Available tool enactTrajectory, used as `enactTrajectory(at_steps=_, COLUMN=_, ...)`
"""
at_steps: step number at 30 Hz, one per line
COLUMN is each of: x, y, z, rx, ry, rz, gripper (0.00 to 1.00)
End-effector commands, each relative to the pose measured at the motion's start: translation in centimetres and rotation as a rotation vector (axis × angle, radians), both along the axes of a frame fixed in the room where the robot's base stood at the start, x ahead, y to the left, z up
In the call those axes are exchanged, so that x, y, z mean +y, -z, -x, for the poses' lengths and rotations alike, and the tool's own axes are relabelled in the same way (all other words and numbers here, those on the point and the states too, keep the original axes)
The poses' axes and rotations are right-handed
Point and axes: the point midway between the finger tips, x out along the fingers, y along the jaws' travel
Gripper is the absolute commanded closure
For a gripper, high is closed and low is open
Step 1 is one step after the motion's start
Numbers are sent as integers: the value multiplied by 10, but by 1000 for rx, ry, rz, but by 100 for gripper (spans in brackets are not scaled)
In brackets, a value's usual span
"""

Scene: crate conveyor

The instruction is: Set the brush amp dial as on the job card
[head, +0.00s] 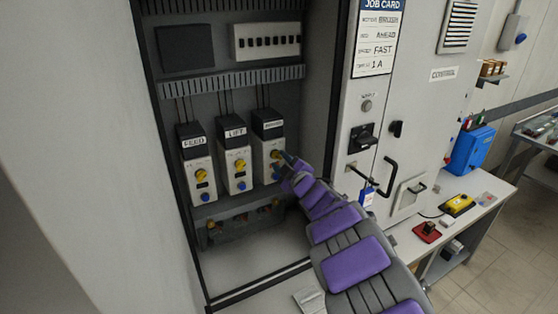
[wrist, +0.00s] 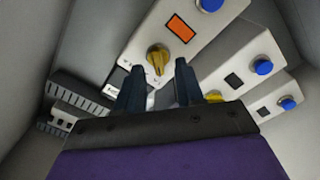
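The job card (head: 376,38) on the door at right reads brush, ahead, fast, and 1 A on its bottom line. Three motor units stand in the open cabinet. The rightmost, the brush unit (head: 266,150), has a small label I cannot read clearly; its yellow dial (head: 275,154) is partly hidden by my arm. In the wrist view that unit has an orange window (wrist: 180,28) and a yellow dial (wrist: 157,58). My gripper (wrist: 158,80) is open; the dial lies just beyond and between its fingertips. Contact and the dial's setting cannot be told.
The feed unit (head: 198,165) and lift unit (head: 235,160) stand close to the left, with yellow dials and blue buttons. A bench (head: 465,225) holds small items.

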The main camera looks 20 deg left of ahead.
Motion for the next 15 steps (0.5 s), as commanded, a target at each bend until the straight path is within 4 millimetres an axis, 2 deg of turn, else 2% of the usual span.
enactTrajectory(at_steps=15, x=-53, y=0, z=44, rx=1, ry=2, rz=1, gripper=63)
